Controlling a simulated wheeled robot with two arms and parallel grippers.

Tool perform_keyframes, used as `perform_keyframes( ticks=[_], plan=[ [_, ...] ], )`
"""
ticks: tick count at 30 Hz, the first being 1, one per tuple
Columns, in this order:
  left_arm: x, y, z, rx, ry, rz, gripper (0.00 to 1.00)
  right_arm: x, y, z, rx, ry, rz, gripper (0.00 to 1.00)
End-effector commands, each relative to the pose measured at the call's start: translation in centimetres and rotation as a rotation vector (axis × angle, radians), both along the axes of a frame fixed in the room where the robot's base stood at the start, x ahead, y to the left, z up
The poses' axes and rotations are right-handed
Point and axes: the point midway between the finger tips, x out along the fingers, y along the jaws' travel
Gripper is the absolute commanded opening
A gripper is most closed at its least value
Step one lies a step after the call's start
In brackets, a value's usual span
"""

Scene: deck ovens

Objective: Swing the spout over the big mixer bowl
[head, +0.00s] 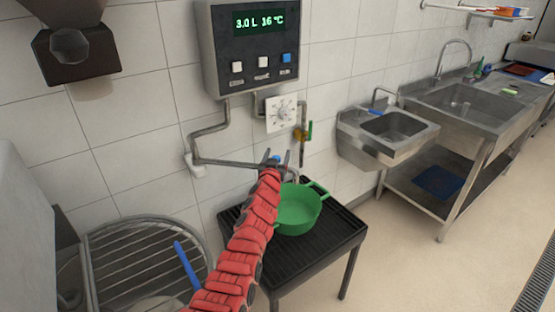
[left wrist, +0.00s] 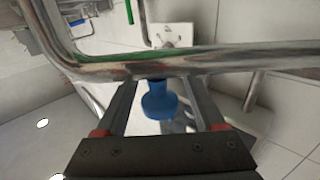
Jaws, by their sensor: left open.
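The spout (head: 235,163) is a grey metal pipe under the water meter, running sideways to the right from a wall bracket. Its end is above a green pot, not above the big mixer bowl. The mixer bowl (head: 178,303) is at the lower left, mostly hidden by a wire guard. My left gripper (head: 279,159) is at the spout's right end, at a blue knob. In the left wrist view, the blue knob (left wrist: 158,103) hangs below the pipe (left wrist: 200,63), between the open fingers, with gaps on both sides. My right gripper is not in view.
The green pot (head: 298,211) stands on a black slatted table (head: 345,240). The water meter (head: 258,80) reads 3.0 L 16 °C. A small sink (head: 392,126) and a steel sink bench (head: 470,105) stand right. A blue handle (head: 186,265) sticks up by the mixer guard (head: 120,222).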

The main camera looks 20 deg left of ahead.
Motion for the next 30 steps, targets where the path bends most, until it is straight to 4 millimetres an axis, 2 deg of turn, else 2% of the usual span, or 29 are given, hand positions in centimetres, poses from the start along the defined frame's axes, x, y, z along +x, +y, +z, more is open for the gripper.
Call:
perform_keyframes(
  ticks=[5, 6, 17, 18, 30],
  plan=[
    [0.00, -0.01, 0.04, 0.000, 0.000, 0.000, 0.71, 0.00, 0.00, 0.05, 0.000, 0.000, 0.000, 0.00],
    [0.00, -0.01, 0.05, 0.000, 0.000, 0.000, 0.67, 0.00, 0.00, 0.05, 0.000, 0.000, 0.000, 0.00],
    [-0.01, -0.02, 0.03, 0.001, 0.000, 0.000, 0.02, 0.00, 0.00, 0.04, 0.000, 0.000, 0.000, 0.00],
    [-0.01, -0.02, 0.03, 0.000, 0.000, 0.000, 0.00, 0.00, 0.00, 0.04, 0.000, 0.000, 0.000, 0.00],
    [-0.01, -0.02, 0.01, 0.001, 0.000, 0.000, 0.00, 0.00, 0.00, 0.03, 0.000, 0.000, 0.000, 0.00]
  ],
)
